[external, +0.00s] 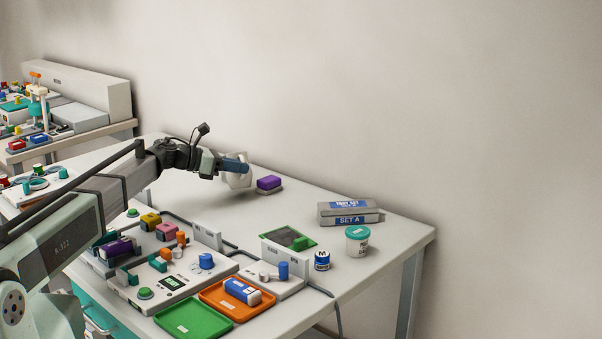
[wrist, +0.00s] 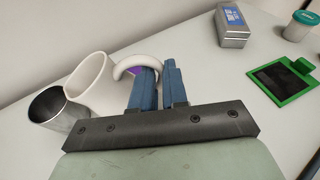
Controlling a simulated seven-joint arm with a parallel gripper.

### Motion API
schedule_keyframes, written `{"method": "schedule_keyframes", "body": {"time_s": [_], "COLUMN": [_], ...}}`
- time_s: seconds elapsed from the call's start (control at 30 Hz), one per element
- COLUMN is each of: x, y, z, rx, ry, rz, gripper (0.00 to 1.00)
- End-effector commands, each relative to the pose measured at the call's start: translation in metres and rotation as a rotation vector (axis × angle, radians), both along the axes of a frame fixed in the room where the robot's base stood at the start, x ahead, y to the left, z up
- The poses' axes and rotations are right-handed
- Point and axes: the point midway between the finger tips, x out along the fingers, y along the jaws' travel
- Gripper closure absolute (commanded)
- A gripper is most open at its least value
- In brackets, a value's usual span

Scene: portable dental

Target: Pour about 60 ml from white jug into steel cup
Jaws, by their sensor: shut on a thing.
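The white jug (external: 238,181) is at the far side of the table, partly hidden by my gripper (external: 236,165). In the wrist view the jug (wrist: 90,85) is left of my gripper (wrist: 160,80), and its curved handle (wrist: 128,64) reaches to the blue fingers. My gripper is shut on the handle. The steel cup (wrist: 48,104) stands upright and open-topped at the left of the wrist view, close beside the jug. I cannot tell whether they touch, or whether there is liquid in either. I cannot make out the cup in the external view.
A green board (external: 289,240), control units and orange tray (external: 237,300) crowd the front. Table around the jug is mostly clear.

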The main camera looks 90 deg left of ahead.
Motion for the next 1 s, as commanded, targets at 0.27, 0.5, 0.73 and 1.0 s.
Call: {"method": "schedule_keyframes", "body": {"time_s": [0.27,0.5,0.73,1.0], "x": [-0.005,-0.009,-0.011,-0.012], "y": [0.021,0.034,0.04,0.042], "z": [0.011,0.021,0.032,0.036], "rx": [-0.153,-0.288,-0.394,-0.438], "ry": [-0.048,-0.087,-0.118,-0.131], "rz": [0.0,0.001,-0.001,0.0], "gripper": [1.0,1.0,1.0,1.0]}}
